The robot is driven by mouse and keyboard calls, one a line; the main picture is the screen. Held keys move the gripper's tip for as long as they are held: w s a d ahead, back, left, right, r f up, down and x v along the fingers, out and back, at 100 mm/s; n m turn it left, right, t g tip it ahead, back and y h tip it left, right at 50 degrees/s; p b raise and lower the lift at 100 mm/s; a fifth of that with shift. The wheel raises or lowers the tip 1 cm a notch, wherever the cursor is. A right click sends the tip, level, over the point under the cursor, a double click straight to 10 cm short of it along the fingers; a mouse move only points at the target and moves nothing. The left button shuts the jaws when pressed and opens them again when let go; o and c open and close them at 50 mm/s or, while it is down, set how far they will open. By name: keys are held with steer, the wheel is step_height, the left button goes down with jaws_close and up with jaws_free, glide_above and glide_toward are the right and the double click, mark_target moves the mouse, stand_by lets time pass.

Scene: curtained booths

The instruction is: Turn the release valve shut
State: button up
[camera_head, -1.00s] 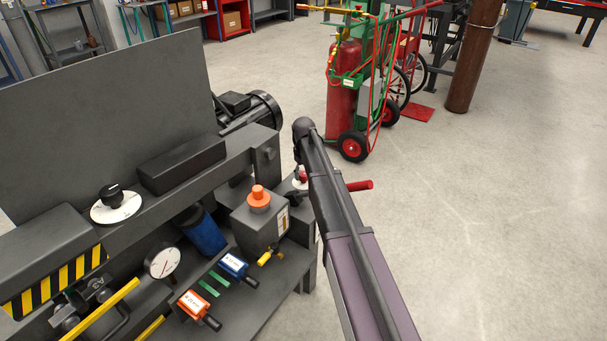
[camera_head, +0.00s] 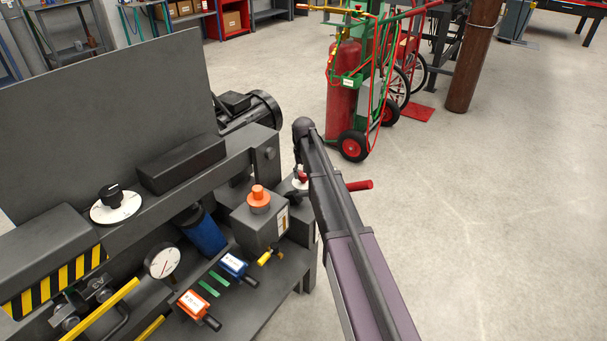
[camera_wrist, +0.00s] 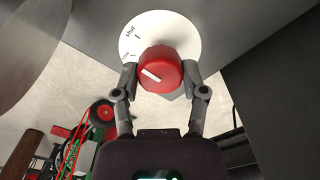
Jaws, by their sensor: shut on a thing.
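The release valve is a round red knob (camera_wrist: 165,68) with a white pointer line, set on a white dial (camera_wrist: 186,30). The word "shut" stands beside a tick at the dial's upper left in the wrist view. A second tick with a blurred word lies below it. The pointer line points left and slightly up, nearer the lower tick than "shut". My gripper (camera_wrist: 160,76) is shut on the knob, one finger on each side. In the head view a bit of the red knob (camera_head: 302,175) shows beside my arm; the arm mostly hides the gripper there.
A red gas cylinder (camera_head: 343,95) on a cart stands behind. Floor to the right is clear.

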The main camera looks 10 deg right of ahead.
steer(key=o, duration=1.1)
steer(key=shift+o, duration=0.2)
steer(key=shift+n, duration=0.4)
